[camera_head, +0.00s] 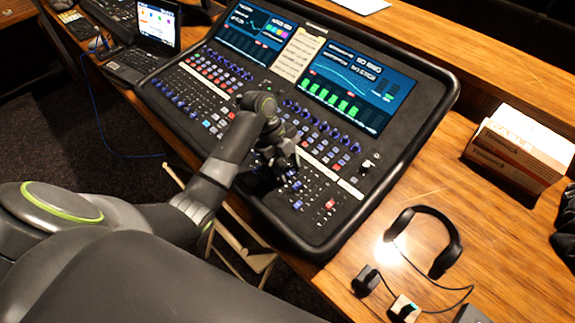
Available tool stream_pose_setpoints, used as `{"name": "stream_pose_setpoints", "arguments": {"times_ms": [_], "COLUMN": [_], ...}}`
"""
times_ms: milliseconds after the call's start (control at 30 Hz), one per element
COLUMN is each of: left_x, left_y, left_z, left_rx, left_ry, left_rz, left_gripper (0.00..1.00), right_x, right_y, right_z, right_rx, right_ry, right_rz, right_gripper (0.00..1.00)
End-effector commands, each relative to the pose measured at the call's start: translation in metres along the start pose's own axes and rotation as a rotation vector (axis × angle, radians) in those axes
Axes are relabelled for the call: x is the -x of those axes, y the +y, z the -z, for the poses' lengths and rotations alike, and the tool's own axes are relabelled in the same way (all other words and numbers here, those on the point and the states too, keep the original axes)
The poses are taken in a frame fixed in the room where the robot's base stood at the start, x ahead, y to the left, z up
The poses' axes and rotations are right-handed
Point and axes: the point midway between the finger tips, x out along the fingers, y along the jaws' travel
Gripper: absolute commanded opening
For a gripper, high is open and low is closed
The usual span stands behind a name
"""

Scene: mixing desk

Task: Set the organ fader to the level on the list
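The mixing desk (283,211) is a black console with screens at its far side and rows of coloured buttons and faders. A cream sheet with small print (299,54) lies between the two screens and may be the list; its writing is too small to read. My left gripper (283,166) is over the lower middle of the desk, above or at the faders. It hides part of the controls below it. I cannot tell whether its fingers are open or touch a fader. The organ fader cannot be picked out by a label. My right gripper is not in view.
A laptop (140,62) stands left of the desk. Black headphones (446,257) with a cable lie on the wooden table at the right, near small dark items. A white and orange box (517,148) stands farther right. Bare tabletop (440,180) lies between.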

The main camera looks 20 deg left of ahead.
Motion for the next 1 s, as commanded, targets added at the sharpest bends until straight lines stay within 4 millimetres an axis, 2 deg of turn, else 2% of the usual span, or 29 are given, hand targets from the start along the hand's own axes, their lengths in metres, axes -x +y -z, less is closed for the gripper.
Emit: {"name": "stream_pose_setpoints", "arguments": {"times_ms": [267, 367, 567, 600, 667, 1000], "left_x": [0.005, 0.017, 0.063, 0.080, 0.096, 0.150], "left_y": [0.000, 0.000, 0.000, -0.001, -0.001, -0.001], "left_z": [-0.001, -0.002, -0.002, 0.001, 0.001, 0.002], "left_rx": [0.000, -0.001, -0.004, -0.001, 0.000, 0.001], "left_ry": [-0.002, -0.003, -0.008, -0.005, -0.004, -0.001], "left_rz": [0.001, 0.003, 0.004, 0.002, 0.001, 0.000], "left_gripper": [0.44, 0.44, 0.44, 0.44, 0.44, 0.44], "right_x": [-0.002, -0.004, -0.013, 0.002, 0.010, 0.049], "right_y": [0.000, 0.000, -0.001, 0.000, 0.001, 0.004], "right_z": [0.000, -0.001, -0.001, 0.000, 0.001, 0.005], "right_rx": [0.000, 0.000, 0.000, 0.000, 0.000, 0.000], "right_ry": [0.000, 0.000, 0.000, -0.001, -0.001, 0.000], "right_rz": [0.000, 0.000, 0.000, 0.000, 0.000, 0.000], "right_gripper": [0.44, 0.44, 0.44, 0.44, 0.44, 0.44]}}
